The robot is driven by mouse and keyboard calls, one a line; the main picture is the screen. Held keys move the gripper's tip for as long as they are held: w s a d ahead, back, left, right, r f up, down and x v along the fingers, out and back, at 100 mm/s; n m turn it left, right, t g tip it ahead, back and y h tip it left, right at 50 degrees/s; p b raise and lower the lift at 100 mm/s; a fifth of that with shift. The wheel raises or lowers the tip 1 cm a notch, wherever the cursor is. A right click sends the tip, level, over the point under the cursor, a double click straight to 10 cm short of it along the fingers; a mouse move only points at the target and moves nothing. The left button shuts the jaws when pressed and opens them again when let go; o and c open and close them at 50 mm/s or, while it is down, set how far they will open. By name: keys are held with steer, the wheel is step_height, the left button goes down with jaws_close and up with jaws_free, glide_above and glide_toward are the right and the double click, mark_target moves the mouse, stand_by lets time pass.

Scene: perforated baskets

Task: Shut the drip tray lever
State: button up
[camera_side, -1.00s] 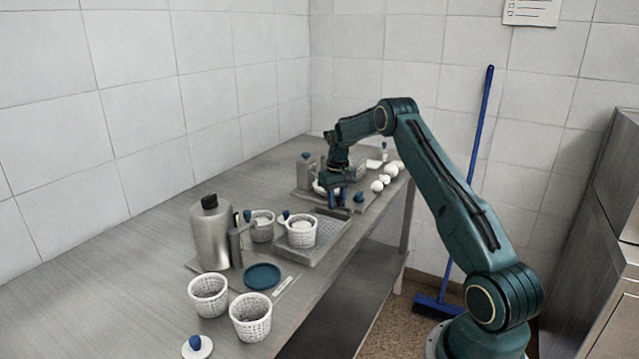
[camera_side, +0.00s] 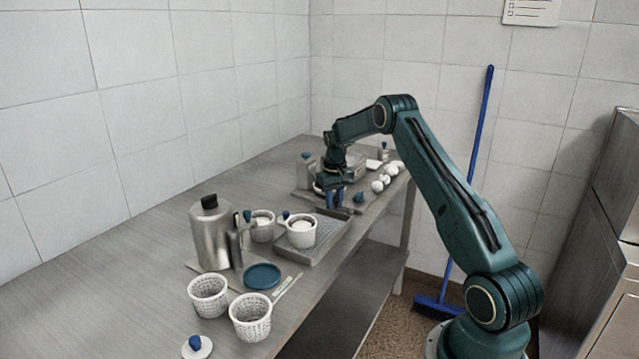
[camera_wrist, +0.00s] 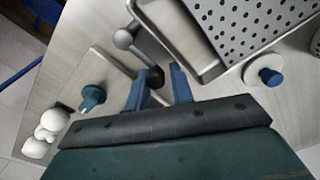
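The drip tray (camera_side: 300,257) is a grey tray with a perforated plate, on the bench below my gripper. In the wrist view the tray (camera_wrist: 212,72) fills the upper right. Its lever (camera_wrist: 123,38) is a grey bar with a ball knob, standing out from the tray's left side, with a dark pivot near my fingers. In the side view the lever is too small and covered to make out. My gripper (camera_side: 335,200) points down at the tray's far end. In the wrist view its two blue fingers (camera_wrist: 161,90) are apart with nothing held between them.
A white basket (camera_side: 301,238) stands on the tray and another (camera_side: 262,230) beside it. The bench's left side is clear.

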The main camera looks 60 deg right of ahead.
steer(key=shift+a, duration=0.25)
steer(key=shift+o, duration=0.6)
steer(key=shift+a, duration=0.1)
steer(key=shift+w+r, duration=0.1)
steer(key=shift+r, duration=0.7)
steer(key=shift+c, duration=0.2)
steer(key=shift+o, duration=1.2)
steer(key=shift+r, duration=0.5)
steer(key=shift+d+r, duration=0.2)
steer(key=shift+r, duration=2.05)
